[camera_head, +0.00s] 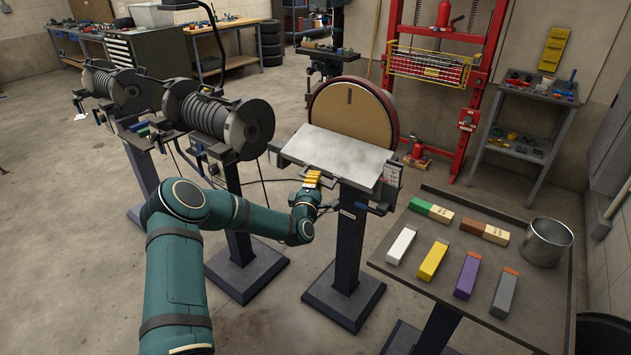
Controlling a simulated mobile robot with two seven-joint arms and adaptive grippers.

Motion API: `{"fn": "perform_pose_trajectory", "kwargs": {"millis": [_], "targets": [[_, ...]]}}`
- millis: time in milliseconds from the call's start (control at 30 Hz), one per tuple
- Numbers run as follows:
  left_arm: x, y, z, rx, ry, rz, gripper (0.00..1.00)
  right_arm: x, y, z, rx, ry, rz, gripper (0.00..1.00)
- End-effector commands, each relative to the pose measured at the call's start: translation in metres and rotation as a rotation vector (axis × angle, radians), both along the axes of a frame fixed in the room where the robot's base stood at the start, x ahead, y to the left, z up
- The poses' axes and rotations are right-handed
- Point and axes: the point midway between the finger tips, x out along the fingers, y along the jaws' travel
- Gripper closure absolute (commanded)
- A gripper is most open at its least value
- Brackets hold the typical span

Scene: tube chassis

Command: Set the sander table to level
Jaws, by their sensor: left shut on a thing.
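The disc sander has a round tan disc (350,112) in a dark red housing. Its pale grey sander table (335,152) stands out in front of the disc and seems to slope down toward its front edge; the exact angle is hard to tell. My left gripper (313,177), with yellow fingers, is at the middle of the table's front edge. It is shut on the table edge there, though the exact contact is small and partly hidden. My right gripper is not in view.
Grinders (219,118) on pedestals stand at the left. A dark side table (395,288) at the right holds several coloured bars and a metal cup (547,242). A red press (483,85) and a shelf (520,150) stand behind. Floor between the pedestals is open.

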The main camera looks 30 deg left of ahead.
Motion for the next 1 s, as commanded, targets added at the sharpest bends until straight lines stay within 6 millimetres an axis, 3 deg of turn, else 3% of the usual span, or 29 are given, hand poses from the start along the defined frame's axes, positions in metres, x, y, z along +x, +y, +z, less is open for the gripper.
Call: {"fn": "perform_pose_trajectory", "kwargs": {"millis": [233, 700, 1000], "targets": [[-0.001, 0.001, 0.008, 0.003, 0.019, 0.001, 1.0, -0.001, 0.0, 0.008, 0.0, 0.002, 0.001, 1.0], [-0.013, 0.001, 0.059, 0.028, 0.271, 0.001, 1.0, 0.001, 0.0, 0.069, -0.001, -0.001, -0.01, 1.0], [-0.015, 0.002, 0.075, 0.035, 0.386, 0.002, 1.0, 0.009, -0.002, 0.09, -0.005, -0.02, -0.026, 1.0]]}}
